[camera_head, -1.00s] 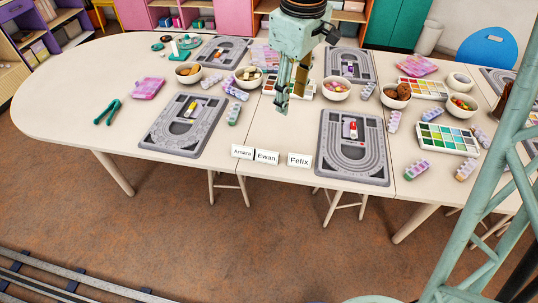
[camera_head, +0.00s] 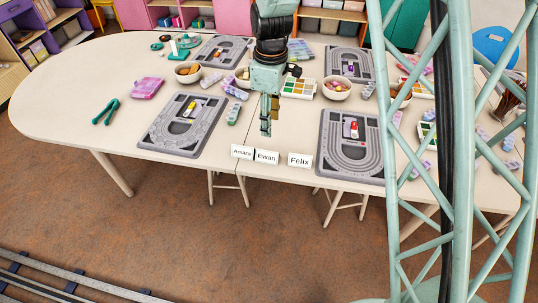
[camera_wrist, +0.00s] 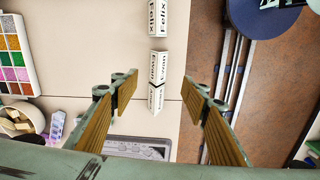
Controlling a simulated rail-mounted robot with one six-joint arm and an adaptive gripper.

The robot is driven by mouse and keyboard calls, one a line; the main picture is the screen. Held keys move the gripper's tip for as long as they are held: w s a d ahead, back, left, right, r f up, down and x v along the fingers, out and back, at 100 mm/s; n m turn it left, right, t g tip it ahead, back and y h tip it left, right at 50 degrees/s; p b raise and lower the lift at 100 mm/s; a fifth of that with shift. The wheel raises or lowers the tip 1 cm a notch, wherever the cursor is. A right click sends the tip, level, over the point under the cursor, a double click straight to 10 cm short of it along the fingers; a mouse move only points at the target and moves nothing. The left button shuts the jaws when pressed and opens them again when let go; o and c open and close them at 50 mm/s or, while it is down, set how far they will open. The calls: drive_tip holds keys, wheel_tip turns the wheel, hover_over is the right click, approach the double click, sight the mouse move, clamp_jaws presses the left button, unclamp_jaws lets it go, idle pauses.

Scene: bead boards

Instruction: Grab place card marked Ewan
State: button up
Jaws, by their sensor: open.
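The white tent-shaped place card marked Ewan (camera_head: 266,157) stands near the table's front edge, between the Amara card (camera_head: 242,152) on its left and the Felix card (camera_head: 300,160) on its right. In the wrist view the Ewan card (camera_wrist: 158,67) lies between the Felix card (camera_wrist: 158,17) and the Amara card (camera_wrist: 156,98), with its printed faces showing. Ewan and Amara are very close together; I cannot tell if they touch. My gripper (camera_head: 268,118) points down behind the Ewan card in the head view. In the wrist view my gripper (camera_wrist: 160,92) is open and empty, fingers apart on both sides of the card row.
Grey bead boards lie left (camera_head: 160,138) and right (camera_head: 338,165) of the cards. Pliers (camera_head: 105,112) lie far left. The table strip between the left bead board and the cards is mostly clear.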

sight(267, 151)
drive_tip(key=f, duration=0.2)
drive_tip(key=w+a+f, duration=0.1)
drive_tip(key=shift+f+n, duration=0.25)
drive_tip(key=shift+n, duration=0.15)
drive_tip(key=shift+f, duration=0.15)
drive_tip(key=shift+f+b, duration=0.8)
drive_tip(key=shift+f, duration=3.35)
drive_tip(key=shift+f, duration=0.15)
drive_tip(key=shift+f+b, duration=0.65)
drive_tip(key=shift+f, duration=1.8)
drive_tip(key=shift+c, duration=0.9)
drive_tip(key=c, duration=0.6)
